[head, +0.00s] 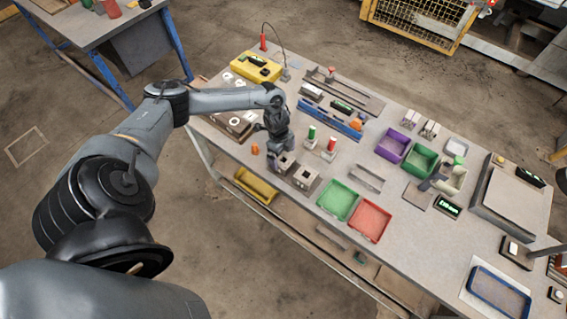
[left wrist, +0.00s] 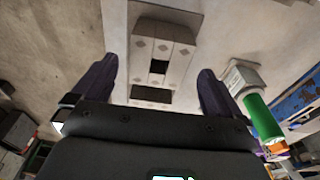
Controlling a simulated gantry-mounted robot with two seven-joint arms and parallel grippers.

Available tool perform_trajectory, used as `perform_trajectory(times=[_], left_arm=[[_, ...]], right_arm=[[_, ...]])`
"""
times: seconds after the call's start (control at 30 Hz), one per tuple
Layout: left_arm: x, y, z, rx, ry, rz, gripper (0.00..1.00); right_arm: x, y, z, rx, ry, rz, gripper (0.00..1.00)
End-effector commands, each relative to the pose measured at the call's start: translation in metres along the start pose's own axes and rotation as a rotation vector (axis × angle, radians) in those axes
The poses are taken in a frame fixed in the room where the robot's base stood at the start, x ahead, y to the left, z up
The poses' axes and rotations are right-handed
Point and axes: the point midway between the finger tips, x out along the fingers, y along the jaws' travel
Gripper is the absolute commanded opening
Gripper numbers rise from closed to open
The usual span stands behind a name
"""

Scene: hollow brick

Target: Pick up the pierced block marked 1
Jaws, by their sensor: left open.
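Two pale hollow blocks with square openings stand near the table's front edge in the head view: one block (head: 285,163) is partly hidden under my left gripper (head: 278,146), the other block (head: 305,178) is just right of it. I cannot read a number on either. In the left wrist view a block (left wrist: 160,48) with a dark square opening and diamond marks lies between the two dark fingers of the gripper (left wrist: 157,66). The fingers are apart, with gaps on both sides of it, not touching it. My right gripper is not in view.
Green (head: 338,199) and red (head: 370,221) trays lie right of the blocks. A green cylinder (head: 311,132) stands behind them; it is also close beside the right finger in the left wrist view (left wrist: 262,118). An orange piece (head: 255,149) is to the left.

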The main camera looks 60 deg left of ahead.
Motion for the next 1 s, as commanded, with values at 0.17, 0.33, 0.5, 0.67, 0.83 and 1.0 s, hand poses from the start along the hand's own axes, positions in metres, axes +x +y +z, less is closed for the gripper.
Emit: perform_trajectory(times=[0.17,0.33,0.5,0.67,0.83,1.0], left_arm=[[0.009,0.001,-0.001,0.001,0.0,0.0,1.0],[0.031,0.002,-0.003,0.0,0.0,0.001,1.0],[0.05,0.001,-0.003,0.0,0.0,-0.001,1.0],[0.055,0.001,-0.003,0.001,0.0,-0.001,1.0],[0.055,0.001,-0.003,0.001,0.0,-0.001,1.0],[0.054,0.001,-0.003,0.001,0.0,-0.001,0.74]], right_arm=[[-0.002,-0.001,-0.001,0.002,0.001,-0.003,0.3],[-0.005,-0.003,-0.002,0.006,0.001,-0.008,0.3],[-0.004,-0.004,-0.002,0.008,0.002,-0.01,0.3],[-0.003,-0.004,-0.002,0.009,0.001,-0.011,0.3],[-0.003,-0.004,-0.001,0.008,0.0,-0.011,0.3],[-0.003,-0.003,-0.001,0.007,-0.001,-0.01,0.3]])
